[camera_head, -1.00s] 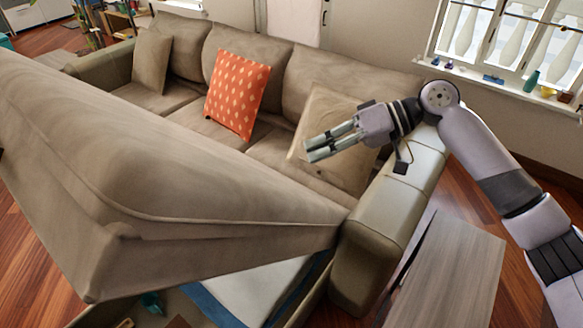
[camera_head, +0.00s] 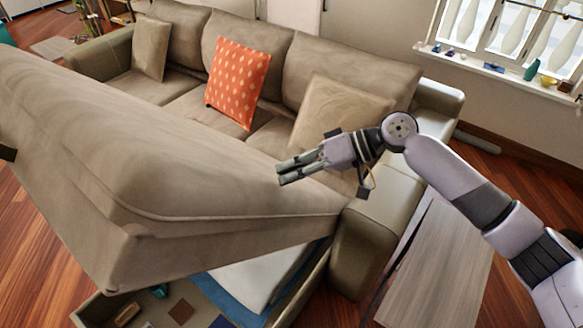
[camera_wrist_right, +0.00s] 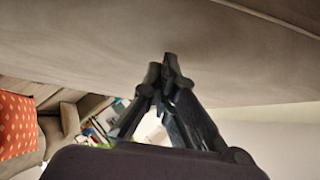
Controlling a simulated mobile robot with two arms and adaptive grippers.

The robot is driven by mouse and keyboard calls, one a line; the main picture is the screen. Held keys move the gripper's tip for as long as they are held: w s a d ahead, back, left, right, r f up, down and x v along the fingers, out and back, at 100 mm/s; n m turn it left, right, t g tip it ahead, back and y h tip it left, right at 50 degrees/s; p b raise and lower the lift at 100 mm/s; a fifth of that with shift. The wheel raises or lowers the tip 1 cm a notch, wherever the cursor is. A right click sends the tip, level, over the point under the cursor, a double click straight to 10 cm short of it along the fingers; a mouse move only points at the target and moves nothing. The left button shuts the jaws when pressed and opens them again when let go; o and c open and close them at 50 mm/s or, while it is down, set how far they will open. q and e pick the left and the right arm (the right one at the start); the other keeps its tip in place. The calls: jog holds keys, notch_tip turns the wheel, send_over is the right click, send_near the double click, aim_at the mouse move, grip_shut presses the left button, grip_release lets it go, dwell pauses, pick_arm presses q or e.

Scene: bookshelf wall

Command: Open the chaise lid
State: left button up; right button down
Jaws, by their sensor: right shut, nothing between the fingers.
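The chaise lid (camera_head: 190,180) is a thick taupe cushion, tilted up above the storage box (camera_head: 285,312) in the head view. Its near edge is raised and the inside of the box shows below. My right gripper (camera_head: 279,175) is shut and empty, beside the lid's right part and near its upper side. In the right wrist view the fingertips (camera_wrist_right: 170,62) come together in front of the taupe lid surface (camera_wrist_right: 120,40). I cannot tell whether they touch it.
The box holds a white folded item (camera_head: 262,275) and small objects. The sofa armrest (camera_head: 375,235) stands right of the lid. An orange cushion (camera_head: 237,82) and a taupe cushion (camera_head: 335,115) sit on the sofa behind. A grey wooden surface (camera_head: 440,270) lies at the right.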

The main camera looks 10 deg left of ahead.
aim_at(275, 224)
jog(key=s+a+f, duration=0.1)
jog(key=s+f, duration=0.1)
jog(key=s+a+f+b, duration=0.1)
jog(key=s+a+f, duration=0.1)
jog(key=s+f, duration=0.1)
jog(key=s+a+f, duration=0.2)
jog(key=s+f, duration=0.1)
jog(key=shift+s+f+b, duration=0.2)
jog(key=shift+s+b, duration=0.05)
jog(key=shift+b, duration=0.1)
jog(key=shift+d, duration=0.1)
jog(key=shift+r, duration=0.1)
